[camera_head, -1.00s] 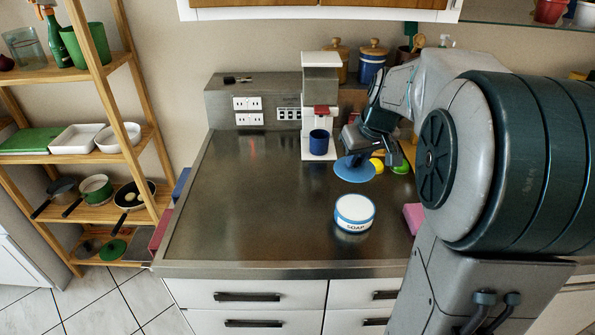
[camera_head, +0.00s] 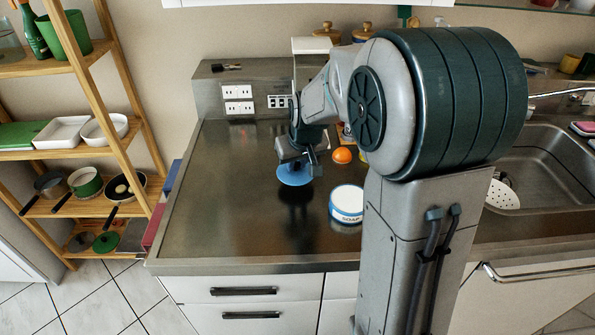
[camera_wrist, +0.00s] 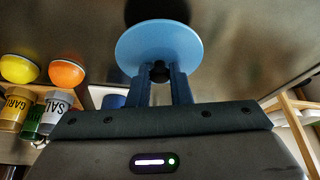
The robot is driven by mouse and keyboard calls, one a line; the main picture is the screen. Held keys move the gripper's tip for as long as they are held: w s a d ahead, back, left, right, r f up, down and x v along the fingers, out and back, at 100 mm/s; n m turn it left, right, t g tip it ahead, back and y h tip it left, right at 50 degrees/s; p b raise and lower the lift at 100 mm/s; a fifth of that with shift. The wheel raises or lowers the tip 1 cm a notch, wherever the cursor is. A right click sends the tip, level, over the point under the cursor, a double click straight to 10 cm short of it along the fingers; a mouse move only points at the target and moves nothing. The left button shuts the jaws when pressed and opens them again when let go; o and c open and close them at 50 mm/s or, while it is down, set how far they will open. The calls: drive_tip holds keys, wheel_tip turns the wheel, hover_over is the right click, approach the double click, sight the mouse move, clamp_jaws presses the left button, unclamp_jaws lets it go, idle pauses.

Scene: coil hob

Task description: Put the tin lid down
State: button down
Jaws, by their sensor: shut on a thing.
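The tin lid (camera_head: 296,176) is a flat blue disc. My gripper (camera_wrist: 159,73) is shut on the dark knob at its middle. In the wrist view the lid (camera_wrist: 160,43) shows as a wide blue disc at the fingertips. The lid is over the steel worktop, left of and slightly behind the tin, apart from it. A dark patch on the steel shows below it; the exact gap is hard to judge. The white tin (camera_head: 346,205), marked SOAP with a blue band, stands upright on the worktop, its right edge close to my arm in the picture.
The worktop (camera_head: 230,205) is bare to the left and front. An orange (camera_head: 342,155) round thing lies behind the tin. Spice jars (camera_wrist: 50,110) show in the wrist view. Wall sockets (camera_head: 238,99) are at the back, a sink (camera_head: 545,165) at right, a wooden shelf (camera_head: 75,55) at left.

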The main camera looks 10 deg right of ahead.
sight(297, 171)
drive_tip(key=shift+f, duration=1.85)
drive_tip(key=shift+f, duration=0.1)
drive_tip(key=c, duration=1.3)
unclamp_jaws()
drive_tip(key=shift+s+r, duration=0.1)
drive_tip(key=shift+r, duration=0.3)
drive_tip(key=v, duration=1.1)
drive_tip(key=shift+m+g, duration=0.8)
drive_tip(key=shift+g, duration=0.1)
drive_tip(key=s+f, duration=0.1)
drive_tip(key=s, duration=1.2)
drive_tip(key=s+f, duration=0.1)
drive_tip(key=s, duration=0.5)
drive_tip(key=shift+s+a+f, duration=0.15)
drive_tip(key=shift+s+f, duration=0.15)
drive_tip(key=shift+s, duration=0.1)
